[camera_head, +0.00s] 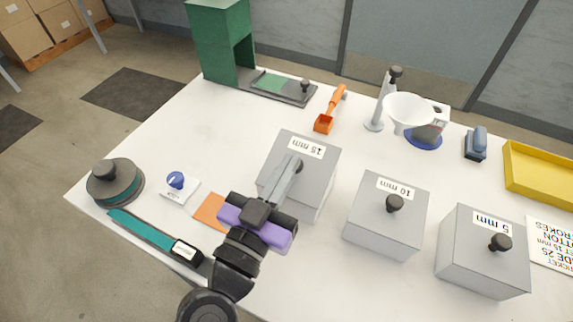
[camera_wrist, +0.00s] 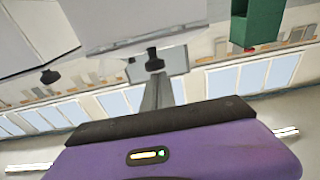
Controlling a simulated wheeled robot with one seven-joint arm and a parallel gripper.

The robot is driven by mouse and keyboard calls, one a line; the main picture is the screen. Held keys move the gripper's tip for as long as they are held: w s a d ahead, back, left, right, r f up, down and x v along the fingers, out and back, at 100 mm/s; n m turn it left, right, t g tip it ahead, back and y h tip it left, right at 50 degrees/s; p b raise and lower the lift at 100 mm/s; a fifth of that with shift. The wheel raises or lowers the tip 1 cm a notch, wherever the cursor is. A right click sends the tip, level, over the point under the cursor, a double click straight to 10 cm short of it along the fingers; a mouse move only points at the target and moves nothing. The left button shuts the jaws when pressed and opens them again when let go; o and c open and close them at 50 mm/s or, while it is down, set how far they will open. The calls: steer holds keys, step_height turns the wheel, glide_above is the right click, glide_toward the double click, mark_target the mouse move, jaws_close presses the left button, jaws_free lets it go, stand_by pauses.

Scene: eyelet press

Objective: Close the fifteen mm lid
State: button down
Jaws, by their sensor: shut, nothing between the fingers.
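The 15 mm box (camera_head: 272,160) is a grey box with a white label on its top, standing mid-table in the head view. Its lid (camera_head: 325,160) looks flat and down. My gripper (camera_head: 293,170) reaches over this lid with its fingers together, and they hide part of the top. A dark knob (camera_head: 298,163) shows at the fingertips. In the wrist view my fingers (camera_wrist: 157,88) point at a dark knob (camera_wrist: 153,60), with nothing seen between them. I cannot tell whether they touch it.
The 10 mm box (camera_head: 375,226) and 5 mm box (camera_head: 475,268) stand to the right, lids down with black knobs. A green press (camera_head: 218,45), orange scoop (camera_head: 324,123), white funnel (camera_head: 407,106) and yellow tray (camera_head: 535,178) stand further back. The left table area is partly clear.

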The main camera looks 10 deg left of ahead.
steer(key=shift+w+d+r+g+p, duration=0.2)
steer(key=shift+w+g+p, duration=0.15)
steer(key=shift+p, duration=0.25)
steer(key=shift+w+d+f+g+y+p, duration=0.1)
steer(key=shift+w+f+g+y+p, duration=0.2)
steer(key=shift+g+y+p, duration=0.45)
steer(key=shift+w+d+f+g+h+b, duration=0.1)
steer(key=shift+w+f+g+h+b, duration=0.35)
steer(key=shift+b, duration=0.45)
